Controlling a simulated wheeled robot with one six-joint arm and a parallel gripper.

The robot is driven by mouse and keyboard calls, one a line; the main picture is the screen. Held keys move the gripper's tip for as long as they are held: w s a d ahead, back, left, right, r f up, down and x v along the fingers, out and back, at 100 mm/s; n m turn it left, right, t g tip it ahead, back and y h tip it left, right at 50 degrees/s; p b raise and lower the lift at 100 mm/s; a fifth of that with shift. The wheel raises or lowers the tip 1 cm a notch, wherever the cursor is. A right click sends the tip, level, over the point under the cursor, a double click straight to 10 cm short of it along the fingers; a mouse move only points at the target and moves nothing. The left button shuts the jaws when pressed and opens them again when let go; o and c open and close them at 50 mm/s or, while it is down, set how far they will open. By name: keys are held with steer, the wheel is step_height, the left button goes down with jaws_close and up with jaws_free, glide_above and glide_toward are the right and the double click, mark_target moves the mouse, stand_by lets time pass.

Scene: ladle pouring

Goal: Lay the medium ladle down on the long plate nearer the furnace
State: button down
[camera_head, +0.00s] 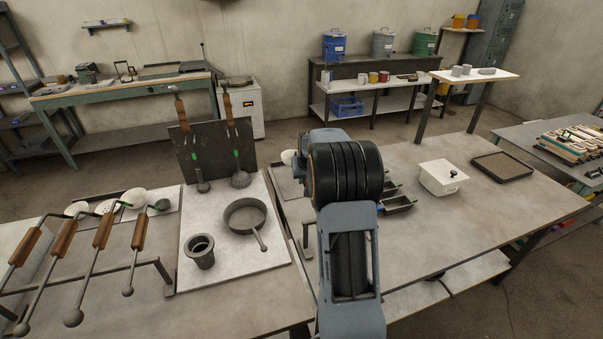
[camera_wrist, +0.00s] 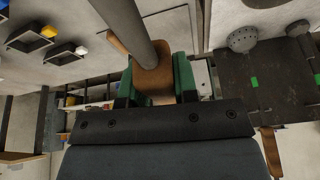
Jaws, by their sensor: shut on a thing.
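In the wrist view my gripper (camera_wrist: 157,80), with green pads, is shut on the brown wooden handle of a ladle (camera_wrist: 152,58). Its grey shaft runs up out of the picture, so its bowl is not in that view. In the head view my arm hides the gripper and most of what it holds. A pale round shape (camera_head: 288,157) shows just left of my wrist; I cannot tell whether it is the held ladle's bowl. A pale plate (camera_head: 283,183) is partly hidden behind my arm. I cannot tell which plate is nearer the furnace.
Several wooden-handled ladles (camera_head: 103,232) rest on a rack at left. A pan (camera_head: 245,217) and a dark cup (camera_head: 201,252) stand on a pale board. Dark moulds (camera_head: 397,204) and a white box (camera_head: 443,178) stand right of my arm.

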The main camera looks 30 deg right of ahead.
step_height(320, 180, down, 7)
steer(key=d+n+b, duration=0.1)
steer(key=d+b, duration=0.1)
steer(key=shift+n+b, duration=0.3)
steer(key=shift+b, duration=0.05)
stand_by(0.5)
steer(key=shift+w+d+f, duration=0.1)
steer(key=shift+f, duration=0.2)
stand_by(0.6)
steer(key=c, duration=0.9)
jaws_free()
steer(key=shift+o, duration=0.5)
steer(key=shift+f, duration=0.2)
steer(key=w+d+r+p+v, duration=0.1)
steer(key=p+v, duration=0.2)
steer(key=v, duration=1.7)
steer(key=shift+w+d+r, duration=0.15)
steer(key=shift+w+r, duration=0.1)
